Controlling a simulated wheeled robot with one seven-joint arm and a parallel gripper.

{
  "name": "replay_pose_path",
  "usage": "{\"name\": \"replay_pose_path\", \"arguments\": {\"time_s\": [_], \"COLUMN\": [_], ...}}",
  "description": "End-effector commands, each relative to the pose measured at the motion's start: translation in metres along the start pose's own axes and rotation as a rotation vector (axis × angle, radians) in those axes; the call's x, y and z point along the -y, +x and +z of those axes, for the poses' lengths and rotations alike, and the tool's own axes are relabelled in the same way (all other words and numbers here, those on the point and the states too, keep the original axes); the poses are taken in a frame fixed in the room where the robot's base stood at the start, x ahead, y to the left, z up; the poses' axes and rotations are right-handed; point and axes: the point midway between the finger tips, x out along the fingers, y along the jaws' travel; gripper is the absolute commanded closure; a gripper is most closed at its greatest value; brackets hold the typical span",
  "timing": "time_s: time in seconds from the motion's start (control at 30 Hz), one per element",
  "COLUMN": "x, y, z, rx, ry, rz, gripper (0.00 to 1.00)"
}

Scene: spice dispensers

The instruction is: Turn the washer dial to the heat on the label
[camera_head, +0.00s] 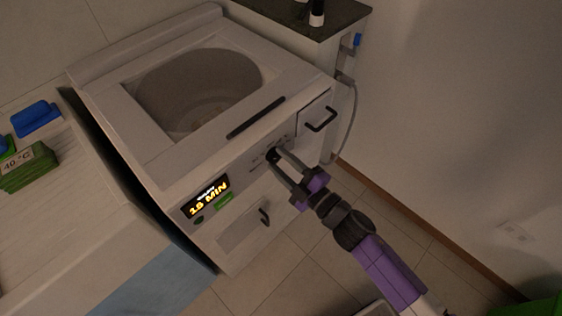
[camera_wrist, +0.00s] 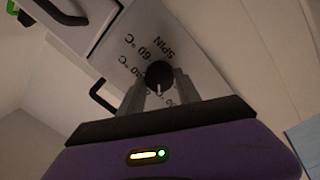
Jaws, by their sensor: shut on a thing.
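The washer (camera_head: 170,165) is a pale top-loading machine with an open round drum on top. Its black dial (camera_head: 272,155) is on the front panel; in the wrist view the dial (camera_wrist: 159,75) is round with a white pointer line. Printed marks around it include SPIN, 60 °C and 30 °C; lower marks are partly hidden by my fingers. My gripper (camera_head: 280,163) is shut on the dial, with one finger on each side; it also shows in the wrist view (camera_wrist: 159,92). The label (camera_head: 17,162) on a green folded cloth at the left reads 40 °C.
Black handles stick out on the front, one (camera_head: 321,119) right of the dial and one (camera_head: 264,217) lower down. A blue item (camera_head: 36,118) lies on the left counter.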

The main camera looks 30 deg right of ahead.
Motion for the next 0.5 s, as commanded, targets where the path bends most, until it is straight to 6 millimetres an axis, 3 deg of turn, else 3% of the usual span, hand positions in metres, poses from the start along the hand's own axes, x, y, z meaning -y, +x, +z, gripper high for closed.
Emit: {"name": "replay_pose_path", "arguments": {"time_s": [0.5], "x": [0.0013], "y": [-0.0008], "z": [0.0002], "rx": [-0.005], "ry": [-0.076], "rz": [-0.001], "gripper": [1.00]}}
